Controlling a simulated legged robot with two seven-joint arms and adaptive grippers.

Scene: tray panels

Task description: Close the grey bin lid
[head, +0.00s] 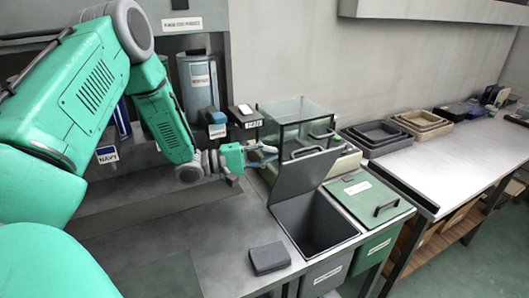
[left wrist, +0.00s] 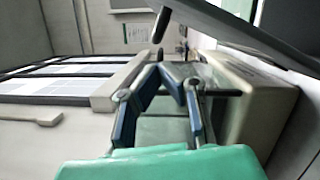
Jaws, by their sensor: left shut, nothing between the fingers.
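The grey bin (head: 290,215) is set into the counter with its dark inside showing. Its grey lid (head: 305,175) stands raised at the bin's back edge, so the bin is open. My left gripper (head: 274,154) is shut and empty, to the left of the lid's upper part. I cannot tell whether it touches the lid. In the left wrist view my blue-sided fingers (left wrist: 172,68) come together with nothing between them. A dark slanted panel, seemingly the lid (left wrist: 235,35), crosses the upper right there, with a dark handle (left wrist: 160,25) near its left end. My right gripper is out of view.
A green bin with a closed, handled lid (head: 362,198) stands right of the grey bin. A clear glass box (head: 290,115) is behind the lid. A dark grey block (head: 269,258) lies on the counter in front. Trays (head: 380,134) sit on the right-hand table.

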